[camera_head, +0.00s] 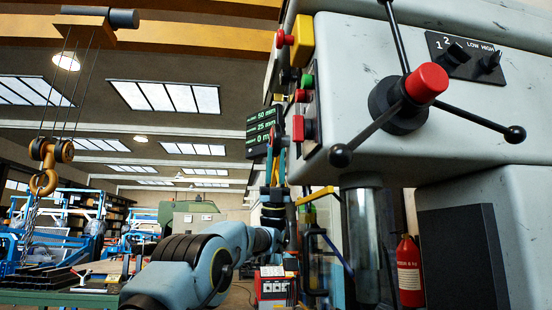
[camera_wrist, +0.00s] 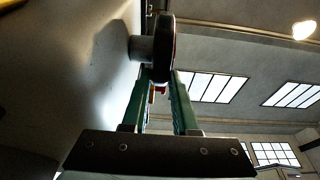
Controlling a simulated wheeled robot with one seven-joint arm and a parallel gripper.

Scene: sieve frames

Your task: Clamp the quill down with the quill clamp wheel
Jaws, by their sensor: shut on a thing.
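The clamp wheel (camera_wrist: 165,45) is a dark, thick-rimmed disc on a short grey hub, standing out from the machine's pale side wall in the wrist view. My gripper (camera_wrist: 160,80) has its two green fingers at the wheel's near rim, shut on it. In the head view my gripper (camera_head: 277,145) is up at the machine's left side, partly behind the control panel, and I cannot make out the wheel there. A bright metal cylinder (camera_head: 362,235), which looks like the quill, hangs below the grey machine head (camera_head: 360,60).
A red-knobbed hub (camera_head: 405,95) with several ball-ended spokes is on the head's front. A black readout screen (camera_head: 263,130) and red and green buttons are close to my gripper. A red extinguisher (camera_head: 409,270) stands below right. A hook (camera_head: 43,180) hangs at left.

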